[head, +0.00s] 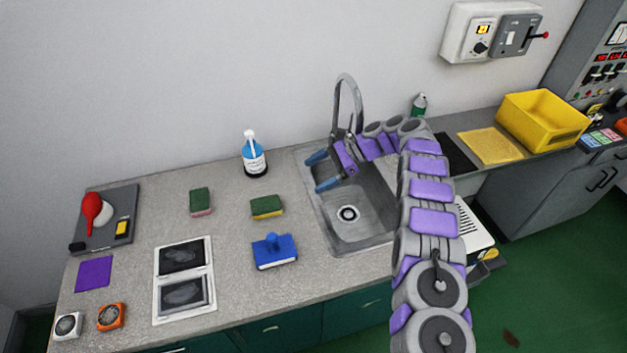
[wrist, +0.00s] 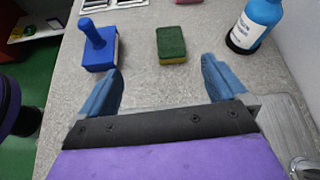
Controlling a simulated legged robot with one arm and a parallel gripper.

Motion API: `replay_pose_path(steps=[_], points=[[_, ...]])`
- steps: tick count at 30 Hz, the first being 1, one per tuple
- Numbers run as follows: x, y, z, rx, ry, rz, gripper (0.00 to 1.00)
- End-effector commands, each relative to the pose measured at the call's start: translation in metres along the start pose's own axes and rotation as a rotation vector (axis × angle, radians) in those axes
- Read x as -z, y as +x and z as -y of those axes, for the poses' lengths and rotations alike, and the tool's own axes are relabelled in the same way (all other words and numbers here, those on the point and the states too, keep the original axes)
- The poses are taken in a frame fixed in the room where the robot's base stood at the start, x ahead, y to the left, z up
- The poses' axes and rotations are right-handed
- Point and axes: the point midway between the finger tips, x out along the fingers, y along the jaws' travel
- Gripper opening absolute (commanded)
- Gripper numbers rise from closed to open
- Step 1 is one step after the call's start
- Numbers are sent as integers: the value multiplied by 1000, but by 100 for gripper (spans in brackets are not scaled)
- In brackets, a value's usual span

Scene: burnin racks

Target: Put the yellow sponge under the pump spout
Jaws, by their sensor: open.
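The yellow sponge (head: 266,207) with a green top lies flat on the counter, left of the sink, in front of the pump bottle. It also shows in the wrist view (wrist: 171,46), beyond the fingertips and between them. The pump bottle (head: 254,157), blue and white with a white pump top, stands upright on the counter near the wall; in the wrist view its body (wrist: 254,24) is at the upper right and its spout is cut off. My gripper (head: 313,173) is open and empty above the sink's left edge, apart from the sponge.
A pink sponge with a green top (head: 201,202) lies further left. A blue handled brush (head: 274,251) sits in front of the yellow sponge. The sink (head: 362,225) and its tall faucet (head: 348,95) are to the right. Counter between sponge and bottle is clear.

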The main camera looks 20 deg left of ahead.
Motion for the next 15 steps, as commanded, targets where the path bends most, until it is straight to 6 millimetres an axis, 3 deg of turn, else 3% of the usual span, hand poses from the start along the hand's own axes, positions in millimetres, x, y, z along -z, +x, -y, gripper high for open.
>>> replay_pose_path(steps=[7, 15], points=[[24, 24, 2, -17, 49, 55, 99], [34, 37, 1, -26, 71, 83, 99]])
